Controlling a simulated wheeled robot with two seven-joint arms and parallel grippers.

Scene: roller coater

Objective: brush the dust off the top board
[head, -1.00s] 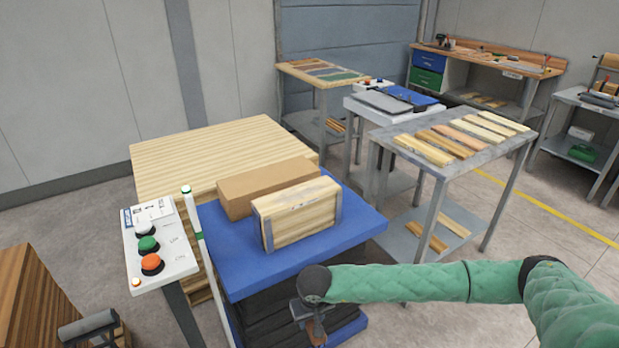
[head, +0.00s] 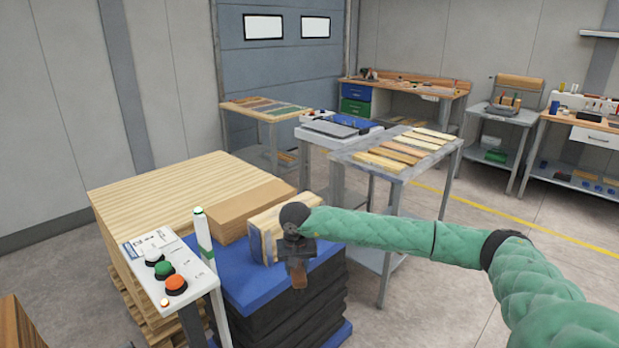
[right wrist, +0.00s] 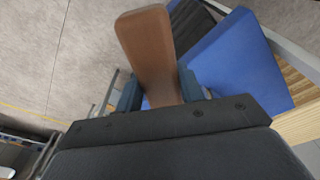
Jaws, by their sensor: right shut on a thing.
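A stack of pale striped boards stands at the left in the head view, with its top board (head: 150,185) lying flat; I cannot make out dust on it. My right gripper (head: 298,262) is shut on a brown wooden handle (head: 299,276), which points down in front of the blue lift table (head: 240,270). In the right wrist view the handle (right wrist: 150,50) sticks out between the fingers (right wrist: 160,95); a brush head is not visible. The gripper is to the right of the stack and apart from it. My left gripper is not in view.
A cardboard-brown block (head: 240,212) and a pale wooden block with grey ends (head: 268,225) sit on the blue table, between my right gripper and the stack. The top board is clear.

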